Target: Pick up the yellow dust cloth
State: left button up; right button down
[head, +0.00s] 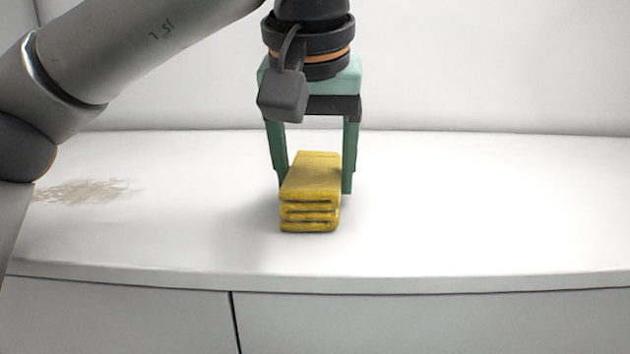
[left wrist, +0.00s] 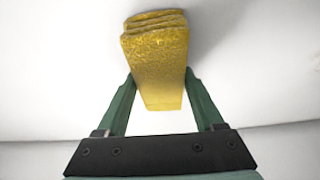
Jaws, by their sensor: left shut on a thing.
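The yellow dust cloth (head: 311,190) is folded into a thick stack of layers and sits on the white countertop in the middle of the head view. My left gripper (head: 314,188) points straight down over it, with one green finger on each side. The fingers are shut on the cloth's far part. In the left wrist view the cloth (left wrist: 158,60) lies between the two fingertips (left wrist: 160,78) and extends away past them. Its underside is hidden, and I cannot tell whether it is clear of the counter. My right gripper is not in view.
The white countertop (head: 450,220) is bare to the right of the cloth. A brownish smudge of dust (head: 82,191) lies on its left part. A white wall stands behind, and the counter's front edge runs below the cloth, with cabinet fronts (head: 430,322) under it.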

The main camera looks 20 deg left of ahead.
aim_at(317, 164)
pick_arm(q)
jog(key=shift+r, duration=0.15)
jog(key=shift+r, duration=0.25)
notch_tip(317, 164, up, 2)
jog(key=shift+r+p, duration=0.1)
jog(key=shift+p, duration=0.25)
jog(key=s+d+r, duration=0.1)
jog(key=r, duration=0.1)
jog(key=s+d+r+p, duration=0.1)
jog(key=r, duration=0.1)
jog(key=s+d+r+p, duration=0.1)
jog(key=r, duration=0.1)
jog(key=shift+s, duration=0.15)
jog(key=s+d+r, duration=0.4)
jog(key=s+d, duration=0.2)
jog(key=s, duration=0.1)
jog(key=shift+d, duration=0.2)
jog(key=o, duration=0.8)
jog(key=shift+s, duration=0.1)
jog(key=c, duration=0.6)
